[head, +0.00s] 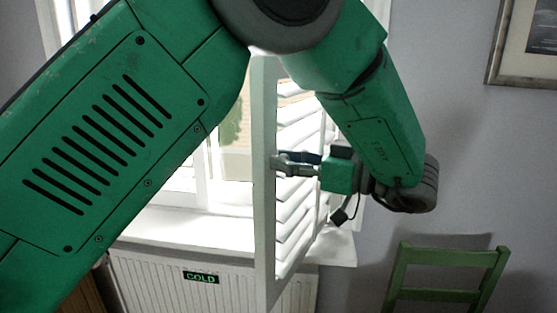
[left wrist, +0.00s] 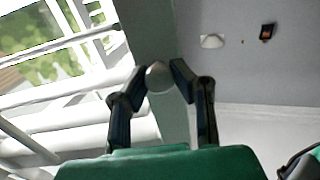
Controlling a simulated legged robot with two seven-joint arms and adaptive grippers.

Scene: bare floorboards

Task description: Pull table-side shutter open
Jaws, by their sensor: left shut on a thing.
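The white louvered shutter (head: 263,205) stands swung out from the window, its near edge upright in the middle of the head view and its slats to the right of that edge. My left gripper (head: 282,163) reaches it from the right, at about mid height. In the left wrist view my left gripper's two dark fingers (left wrist: 158,78) are shut on a pale round knob (left wrist: 158,73) in front of the shutter's frame (left wrist: 150,30). My left arm hides the top of the shutter in the head view. My right gripper is not in view.
The window sill (head: 190,232) lies behind the shutter, above a white radiator (head: 150,280) with a sign reading COLD (head: 201,277). A green chair (head: 445,270) stands at the lower right. A framed picture (head: 525,45) hangs at the upper right.

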